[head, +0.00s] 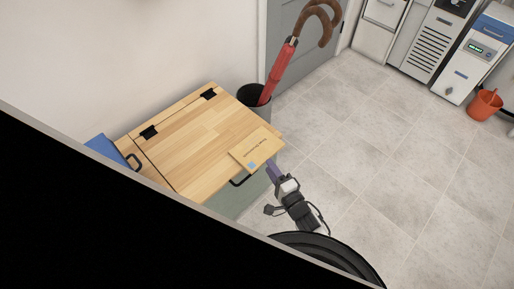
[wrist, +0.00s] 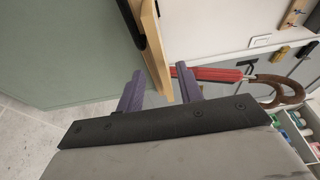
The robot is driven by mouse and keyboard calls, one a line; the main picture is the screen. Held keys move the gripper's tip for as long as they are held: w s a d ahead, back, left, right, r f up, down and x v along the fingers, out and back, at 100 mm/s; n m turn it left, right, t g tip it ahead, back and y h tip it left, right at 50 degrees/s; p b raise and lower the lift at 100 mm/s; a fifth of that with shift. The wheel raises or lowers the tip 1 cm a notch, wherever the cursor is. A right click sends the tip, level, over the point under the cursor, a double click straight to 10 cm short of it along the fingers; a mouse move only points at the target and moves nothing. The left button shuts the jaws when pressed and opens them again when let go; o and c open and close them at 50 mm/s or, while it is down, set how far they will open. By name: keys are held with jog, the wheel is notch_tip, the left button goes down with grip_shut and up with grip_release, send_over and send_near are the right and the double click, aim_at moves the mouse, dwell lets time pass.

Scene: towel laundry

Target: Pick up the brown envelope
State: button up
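The brown envelope (head: 257,149) lies flat on the front right corner of a wooden desk top (head: 190,150). It has dark print and a small blue patch, and one end appears to reach past the desk edge. My gripper (head: 271,168) is just off that edge, close to the envelope's near right end. In the wrist view my gripper (wrist: 160,69) has its two purple fingers apart, with a thin tan piece between them. This looks like the envelope's overhanging end, beside the desk edge; no grip on it shows.
A black handle (head: 241,181) sits on the desk's front, close to my gripper. A dark bin (head: 252,97) with a red umbrella (head: 283,68) stands behind the desk. A blue object (head: 104,147) is at its left. The tiled floor (head: 370,150) at right is clear.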

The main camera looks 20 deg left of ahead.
jog(key=x, duration=0.4)
jog(key=shift+s+a+r, duration=0.1)
jog(key=shift+s, duration=0.05)
grip_shut()
